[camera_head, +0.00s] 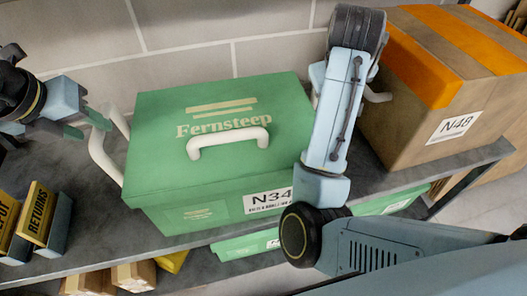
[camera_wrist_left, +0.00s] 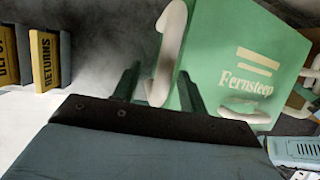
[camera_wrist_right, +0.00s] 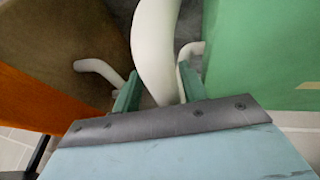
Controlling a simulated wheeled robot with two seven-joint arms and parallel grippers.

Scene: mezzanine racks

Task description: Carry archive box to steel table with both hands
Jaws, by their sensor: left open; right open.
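The archive box (camera_head: 160,160) is green, marked Fernsteep and N34, and sits upright on a dark rack shelf. It has a white top handle (camera_head: 228,142) and a white left side handle (camera_head: 104,155). My left gripper (camera_head: 97,120) is open at the left handle, which shows between its fingers in the left wrist view (camera_wrist_left: 160,85). My right arm hides most of the right side of the box in the head view. My right gripper (camera_wrist_right: 158,90) is open, with a white handle (camera_wrist_right: 157,40) between its fingers, beside the green wall. The steel table is not in view.
A cardboard box (camera_head: 415,110) with orange tape, marked N48, stands close on the right. Yellow-fronted bins (camera_head: 38,215) stand at the left on the shelf (camera_head: 90,222). A brick wall (camera_head: 190,50) is behind. Small cartons (camera_head: 130,275) and green boxes sit below.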

